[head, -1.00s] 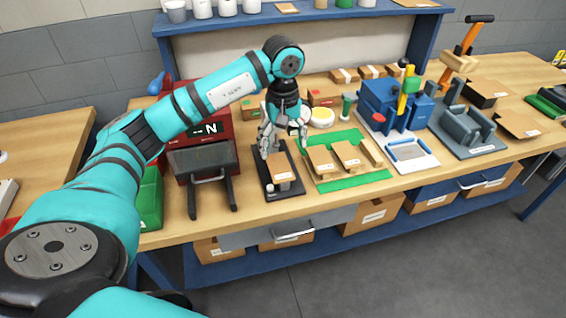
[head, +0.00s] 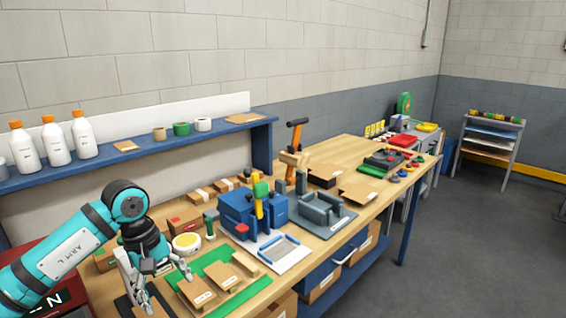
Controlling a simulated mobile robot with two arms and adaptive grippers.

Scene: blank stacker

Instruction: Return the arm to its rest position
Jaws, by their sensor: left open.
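My left arm is teal with black joints and comes in from the lower left of the head view, reaching over the workbench. Its left gripper (head: 164,288) points down with its fingers apart. It is above or close over the dark tray (head: 124,305) beside the green mat (head: 217,268). No object shows between the fingers, and the exact height over the tray is hard to tell. My right gripper is not in view.
The mat holds several wooden blanks (head: 198,291). A blue press (head: 240,212) and a grey fixture (head: 322,208) stand to the right. A blue shelf (head: 125,155) with white bottles (head: 55,143) runs behind. Bare wood (head: 345,150) shows at the back right.

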